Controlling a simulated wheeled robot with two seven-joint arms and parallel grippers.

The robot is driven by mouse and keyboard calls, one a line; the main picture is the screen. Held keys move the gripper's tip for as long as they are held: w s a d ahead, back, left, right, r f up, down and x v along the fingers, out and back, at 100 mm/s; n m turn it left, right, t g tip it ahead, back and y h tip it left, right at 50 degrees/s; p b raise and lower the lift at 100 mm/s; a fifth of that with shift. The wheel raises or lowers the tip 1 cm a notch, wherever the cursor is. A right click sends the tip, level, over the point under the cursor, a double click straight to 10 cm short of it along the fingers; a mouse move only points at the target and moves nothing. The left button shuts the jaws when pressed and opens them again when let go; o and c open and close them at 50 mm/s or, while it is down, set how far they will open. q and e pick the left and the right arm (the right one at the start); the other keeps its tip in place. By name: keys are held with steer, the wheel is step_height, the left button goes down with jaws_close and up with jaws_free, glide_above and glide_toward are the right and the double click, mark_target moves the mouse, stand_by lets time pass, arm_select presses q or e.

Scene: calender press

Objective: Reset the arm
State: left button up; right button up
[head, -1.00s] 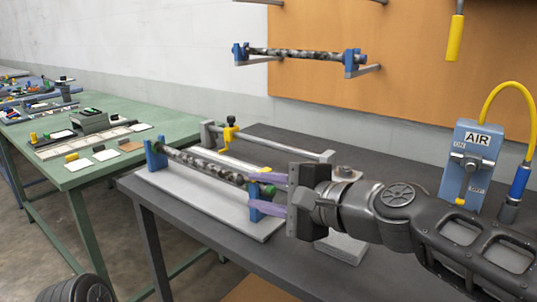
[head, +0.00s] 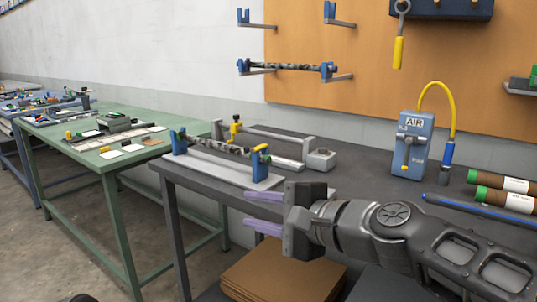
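My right gripper (head: 264,211) comes in from the right. Its two purple fingers point left, parallel with a clear gap between them, and nothing shows between them. On that table a speckled dark roller (head: 215,145) lies across the blue end posts of a white-based stand (head: 222,171). My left gripper is out of the picture.
A blue AIR box (head: 411,150) with a yellow hose stands on the dark table. Brown rolls (head: 490,195) and a blue rod (head: 470,205) lie at right. Brown sheets (head: 275,275) are stacked below. A green table (head: 100,165) stands at left.

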steer(key=w+d+f+n+h, duration=0.2)
steer(key=w+f, duration=0.1)
steer(key=f, duration=0.4)
steer(key=w+d+f+n+h, duration=0.2)
steer(key=w+d+f, duration=0.1)
steer(key=f, duration=0.5)
steer(key=s+d+f+n+g+h, duration=0.1)
steer(key=s+d+f+n, duration=0.1)
steer(key=f, duration=1)
steer(key=s+d+f+n+g+h, duration=0.1)
steer(key=s+f+n+g+h, duration=0.1)
steer(key=f, duration=1)
steer(key=s+d+f+n+g, duration=0.15)
steer(key=s+f+g, duration=0.55)
steer(key=s+f, duration=1.8)
arm_select(q)
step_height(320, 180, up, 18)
steer(key=p, duration=1.8)
arm_select(e)
step_height(320, 180, up, 18)
steer(key=shift+a+n, duration=0.2)
steer(key=shift+n, duration=0.15)
